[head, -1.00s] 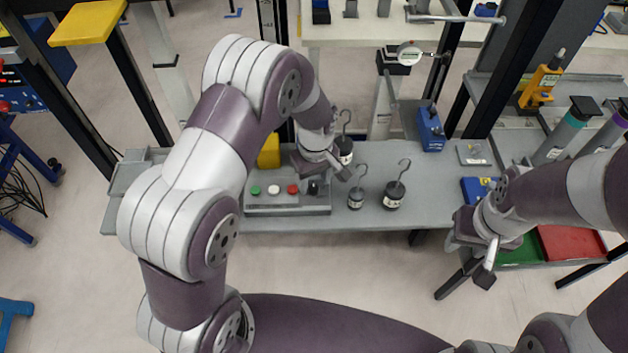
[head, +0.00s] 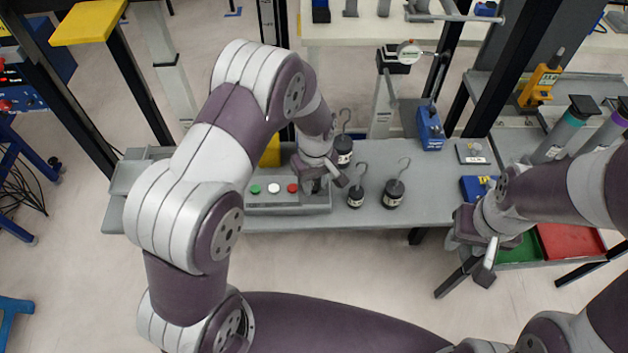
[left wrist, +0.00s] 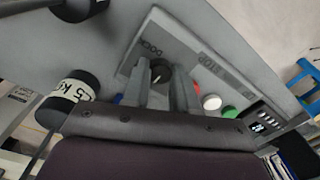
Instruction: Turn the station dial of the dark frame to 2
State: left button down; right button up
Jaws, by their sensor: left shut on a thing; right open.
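The control box (head: 270,208) lies on the grey bench with green, white and red buttons in a row. Its dark round dial (left wrist: 160,70) shows in the left wrist view between my left fingers, beside lettering too blurred to read with certainty. My left gripper (head: 322,186) is at the right end of the box, shut on the dial. In the head view the gripper mostly hides the dial, and I cannot read its setting. My right gripper (head: 484,264) is open and empty, off the bench's front edge at the right.
Dark hooked weights stand close right of my left gripper: a small one (head: 355,195), a larger one (head: 393,194) and another behind (head: 343,150). A blue block (head: 430,130) stands farther back. Green and red trays (head: 570,243) lie near my right gripper.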

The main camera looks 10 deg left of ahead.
aim_at(315, 187)
pick_arm(q)
jog(key=m+p, duration=0.1)
jog(key=m, duration=0.4)
jog(key=shift+m, duration=0.3)
jog(key=m+p, duration=0.1)
jog(key=m, duration=0.4)
jog(key=shift+m, duration=0.4)
jog(key=c, duration=0.9)
grip_release()
notch_tip(315, 187, up, 13)
jog(key=shift+s+d+f+b, duration=0.1)
jog(key=shift+f+b, duration=0.05)
jog(key=shift+b, duration=0.2)
